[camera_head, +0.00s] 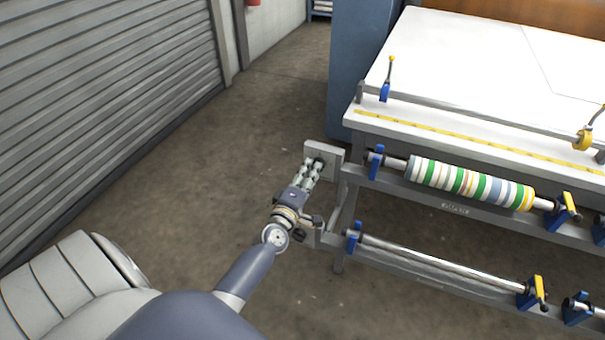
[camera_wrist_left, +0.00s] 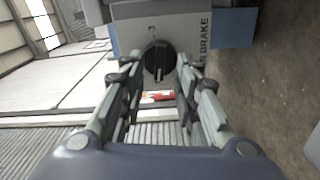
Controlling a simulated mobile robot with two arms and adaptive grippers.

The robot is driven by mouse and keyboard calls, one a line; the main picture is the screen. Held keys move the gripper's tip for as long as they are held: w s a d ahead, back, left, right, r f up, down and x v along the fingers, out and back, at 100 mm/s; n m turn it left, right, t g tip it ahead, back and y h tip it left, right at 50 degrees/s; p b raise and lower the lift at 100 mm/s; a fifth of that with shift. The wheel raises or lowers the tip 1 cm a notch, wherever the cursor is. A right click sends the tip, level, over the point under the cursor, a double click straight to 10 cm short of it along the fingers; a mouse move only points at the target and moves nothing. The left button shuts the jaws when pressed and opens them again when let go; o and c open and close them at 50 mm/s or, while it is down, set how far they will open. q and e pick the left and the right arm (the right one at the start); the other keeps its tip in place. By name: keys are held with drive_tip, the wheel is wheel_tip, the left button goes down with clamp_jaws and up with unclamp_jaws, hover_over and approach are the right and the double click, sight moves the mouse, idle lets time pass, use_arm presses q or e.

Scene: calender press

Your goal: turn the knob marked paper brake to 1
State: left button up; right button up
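In the left wrist view, a round black knob (camera_wrist_left: 159,61) sits on a pale grey panel (camera_wrist_left: 140,32). In the head view, my left gripper (camera_head: 314,168) is right at the small panel (camera_head: 326,152) on the press's left end; the knob is mostly hidden there. My right gripper is not in view.
The press table (camera_head: 480,60) carries a striped roll (camera_head: 470,183) on its front, with a bare bar (camera_head: 440,257) below. Blue and yellow clamps stand at their ends. A grey shutter (camera_head: 110,90) is at the left. The floor between is clear.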

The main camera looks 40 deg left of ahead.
use_arm(q)
drive_tip(key=v, duration=1.1)
drive_tip(key=shift+s, duration=0.2)
